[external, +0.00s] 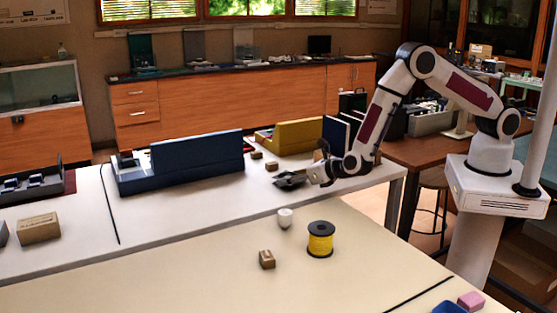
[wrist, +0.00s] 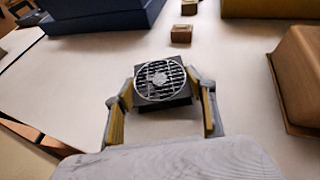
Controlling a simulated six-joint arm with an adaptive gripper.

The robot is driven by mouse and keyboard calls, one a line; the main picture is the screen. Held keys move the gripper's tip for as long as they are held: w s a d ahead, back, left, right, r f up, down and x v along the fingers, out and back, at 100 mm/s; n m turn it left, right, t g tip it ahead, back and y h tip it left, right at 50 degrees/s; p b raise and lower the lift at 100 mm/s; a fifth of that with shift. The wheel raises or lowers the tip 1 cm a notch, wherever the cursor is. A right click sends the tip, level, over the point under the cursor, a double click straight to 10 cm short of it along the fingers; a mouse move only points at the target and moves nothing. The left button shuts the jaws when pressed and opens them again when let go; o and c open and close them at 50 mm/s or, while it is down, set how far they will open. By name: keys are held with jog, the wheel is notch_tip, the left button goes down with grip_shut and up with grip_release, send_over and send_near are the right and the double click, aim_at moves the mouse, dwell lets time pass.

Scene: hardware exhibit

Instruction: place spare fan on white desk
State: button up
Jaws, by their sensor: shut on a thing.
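The spare fan (wrist: 162,83), a dark square body with a round light grille, sits between the fingers of my gripper (wrist: 165,108) in the wrist view. My gripper is shut on it. In the external view my gripper (external: 318,174) is over the right part of the white desk (external: 190,218), and the dark fan (external: 290,180) shows just left of it. The fan is low over the desk top; I cannot tell whether it touches it. The fan's underside is hidden.
A long blue case (external: 190,160) and a yellow case (external: 290,137) stand on the desk, with small brown boxes (external: 271,166) near the fan. The nearer cream table holds a yellow spool (external: 320,240), white cup (external: 285,218) and brown box (external: 267,259). Bare desk lies left of the fan.

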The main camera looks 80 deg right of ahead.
jog(key=shift+f, duration=0.1)
jog(key=o, duration=1.1)
jog(key=shift+v, duration=0.9)
jog(key=v, duration=1)
jog(key=shift+s, duration=0.2)
